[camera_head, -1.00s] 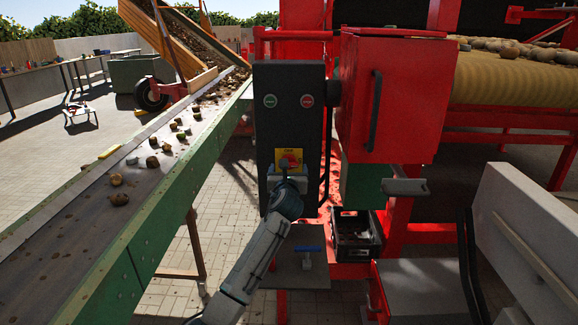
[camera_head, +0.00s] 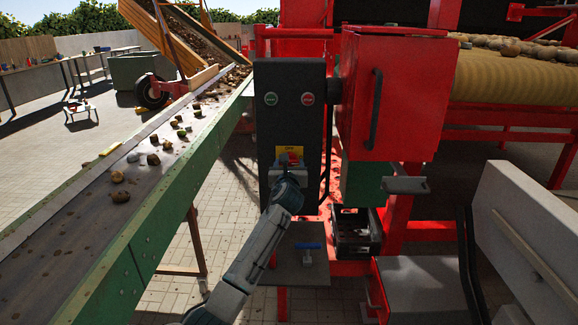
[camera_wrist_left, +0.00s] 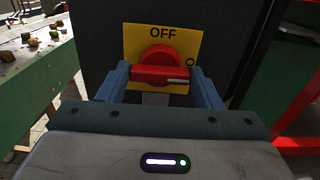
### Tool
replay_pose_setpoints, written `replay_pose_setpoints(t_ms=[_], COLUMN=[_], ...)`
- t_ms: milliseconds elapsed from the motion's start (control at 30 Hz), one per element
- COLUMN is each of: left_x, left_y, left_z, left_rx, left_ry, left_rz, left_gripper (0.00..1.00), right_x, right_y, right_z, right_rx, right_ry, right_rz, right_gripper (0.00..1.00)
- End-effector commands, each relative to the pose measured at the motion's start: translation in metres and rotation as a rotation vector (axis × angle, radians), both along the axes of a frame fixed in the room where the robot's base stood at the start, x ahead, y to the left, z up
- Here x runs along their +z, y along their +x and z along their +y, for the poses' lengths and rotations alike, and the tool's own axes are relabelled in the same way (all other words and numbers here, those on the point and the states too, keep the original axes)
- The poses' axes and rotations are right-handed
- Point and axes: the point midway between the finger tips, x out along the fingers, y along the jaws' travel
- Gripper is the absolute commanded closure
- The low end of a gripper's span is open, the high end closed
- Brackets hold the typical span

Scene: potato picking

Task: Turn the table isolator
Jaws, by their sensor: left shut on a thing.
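The table isolator is a red rotary knob (camera_wrist_left: 160,62) on a yellow plate (camera_wrist_left: 133,38) marked OFF at the top and O at the right. In the head view the yellow plate (camera_head: 284,151) sits low on a dark control box (camera_head: 290,118). My left gripper (camera_wrist_left: 160,73) is shut on the knob's bar handle, with one finger at each end. The bar lies about horizontal in the wrist view, its white mark at the right end, towards the O. In the head view my left gripper (camera_head: 288,176) hides the lower part of the isolator. My right gripper is not in view.
A green button (camera_head: 270,99) and a red button (camera_head: 307,99) sit higher on the box. A red cabinet (camera_head: 410,95) stands close on the right. A conveyor (camera_head: 85,230) with potatoes runs along the left. A grey shelf with a blue-handled tool (camera_head: 308,247) lies below.

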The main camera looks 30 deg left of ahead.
Motion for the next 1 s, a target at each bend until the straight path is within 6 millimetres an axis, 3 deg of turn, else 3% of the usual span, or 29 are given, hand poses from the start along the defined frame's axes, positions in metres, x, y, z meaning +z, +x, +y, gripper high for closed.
replay_pose_setpoints(t_ms=[367,1000], left_x=[-0.0002,-0.0038], left_y=[-0.0006,-0.0014], left_z=[0.0006,0.0021], left_rx=[0.001,0.001], left_ry=[-0.166,-0.681], left_rz=[-0.100,-0.415], left_gripper=[0.64,0.64], right_x=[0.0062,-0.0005], right_y=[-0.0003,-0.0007], right_z=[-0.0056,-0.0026], right_rx=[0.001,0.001], right_ry=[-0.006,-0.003], right_rz=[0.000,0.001], right_gripper=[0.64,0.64])
